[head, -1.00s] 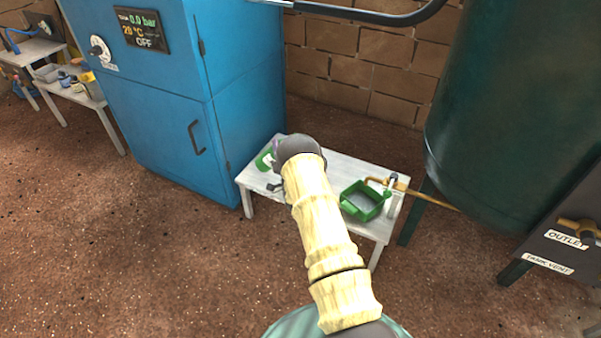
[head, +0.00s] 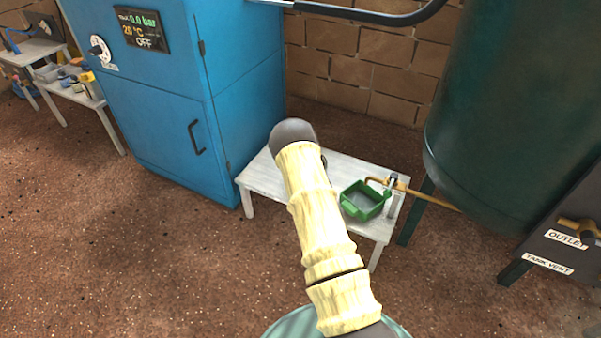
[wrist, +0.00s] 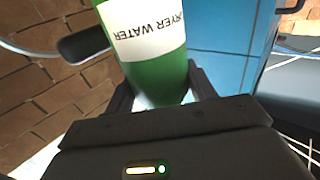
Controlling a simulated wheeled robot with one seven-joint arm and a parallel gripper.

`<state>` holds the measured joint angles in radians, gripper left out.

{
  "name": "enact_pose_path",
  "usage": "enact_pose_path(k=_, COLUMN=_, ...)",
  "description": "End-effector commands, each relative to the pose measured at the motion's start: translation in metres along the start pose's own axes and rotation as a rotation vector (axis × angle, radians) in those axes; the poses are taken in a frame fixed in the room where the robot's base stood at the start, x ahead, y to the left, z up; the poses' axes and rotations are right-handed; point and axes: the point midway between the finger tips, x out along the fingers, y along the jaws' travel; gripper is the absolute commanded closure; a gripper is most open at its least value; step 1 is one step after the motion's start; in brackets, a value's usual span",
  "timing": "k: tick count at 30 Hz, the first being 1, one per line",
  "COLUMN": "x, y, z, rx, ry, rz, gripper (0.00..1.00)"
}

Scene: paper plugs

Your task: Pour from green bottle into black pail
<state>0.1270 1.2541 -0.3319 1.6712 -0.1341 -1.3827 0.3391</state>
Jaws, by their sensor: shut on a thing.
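The green bottle (wrist: 158,72) with a white label fills the upper middle of the wrist view. The label lettering appears upside down there. My gripper (wrist: 160,97) is shut on the bottle, with a dark finger on each side of it. In the head view my arm hides both the gripper and the bottle. No black pail shows in either view.
A white table (head: 346,170) carries a green square tub (head: 363,200) beside a brass tap (head: 391,182). A blue cabinet (head: 165,120) stands to the left, a dark green tank (head: 490,120) to the right. Open floor lies in front.

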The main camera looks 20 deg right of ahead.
Motion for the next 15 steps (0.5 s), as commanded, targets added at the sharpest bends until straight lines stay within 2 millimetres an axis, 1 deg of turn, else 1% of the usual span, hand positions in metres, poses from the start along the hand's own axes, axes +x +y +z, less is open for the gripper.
enact_pose_path(k=8, x=0.000, y=-0.001, z=-0.003, rx=0.002, ry=0.001, rz=-0.001, gripper=0.63)
enact_pose_path(k=15, x=0.000, y=-0.001, z=-0.023, rx=0.004, ry=0.002, rz=-0.001, gripper=0.63)
